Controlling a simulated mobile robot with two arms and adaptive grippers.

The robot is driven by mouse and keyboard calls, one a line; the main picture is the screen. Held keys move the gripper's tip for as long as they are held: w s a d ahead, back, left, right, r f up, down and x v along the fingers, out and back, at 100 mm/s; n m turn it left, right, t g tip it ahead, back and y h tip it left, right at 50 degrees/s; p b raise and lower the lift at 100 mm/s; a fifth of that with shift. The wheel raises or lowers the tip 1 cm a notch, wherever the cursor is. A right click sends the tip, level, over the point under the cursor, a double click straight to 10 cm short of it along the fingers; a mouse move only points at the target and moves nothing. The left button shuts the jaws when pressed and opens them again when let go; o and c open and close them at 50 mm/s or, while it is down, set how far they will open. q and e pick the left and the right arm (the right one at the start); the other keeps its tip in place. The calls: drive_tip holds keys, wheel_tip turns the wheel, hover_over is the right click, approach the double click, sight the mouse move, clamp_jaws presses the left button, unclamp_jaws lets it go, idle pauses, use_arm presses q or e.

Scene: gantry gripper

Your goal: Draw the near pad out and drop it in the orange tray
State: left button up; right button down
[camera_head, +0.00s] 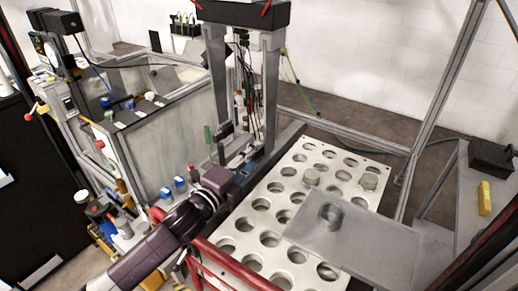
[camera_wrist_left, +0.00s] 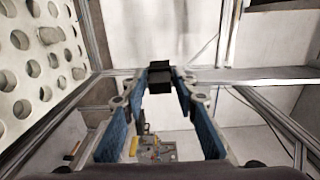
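My left arm comes in from the left in the head view, and its left gripper (camera_head: 250,158) reaches in between the grey posts of the gantry. It is small and partly hidden there. In the left wrist view the blue-faced fingers of the left gripper (camera_wrist_left: 161,88) stand apart. A small black block (camera_wrist_left: 160,74), possibly the near pad, shows between their tips. I cannot tell whether it touches them or lies beyond. No orange tray can be made out in either view. My right gripper is not in view.
A white plate with round holes (camera_head: 297,158) lies right of the gantry, with two round grey pieces on it. A grey flat plate (camera_head: 375,252) covers its near right part. A yellow-orange block (camera_head: 485,198) is at the far right. Posts and cables crowd the gantry.

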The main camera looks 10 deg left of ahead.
use_arm(q)
drive_tip(key=shift+r, duration=0.25)
clamp_jaws()
drive_tip(key=shift+s+f, duration=0.2)
drive_tip(key=v, duration=0.6)
drive_tip(key=shift+s+p, duration=0.3)
drive_tip(key=shift+p, duration=0.1)
idle(0.6)
drive_tip(key=shift+s+a, duration=0.1)
drive_tip(key=shift+a, duration=0.05)
drive_tip(key=v, duration=0.8)
idle(0.5)
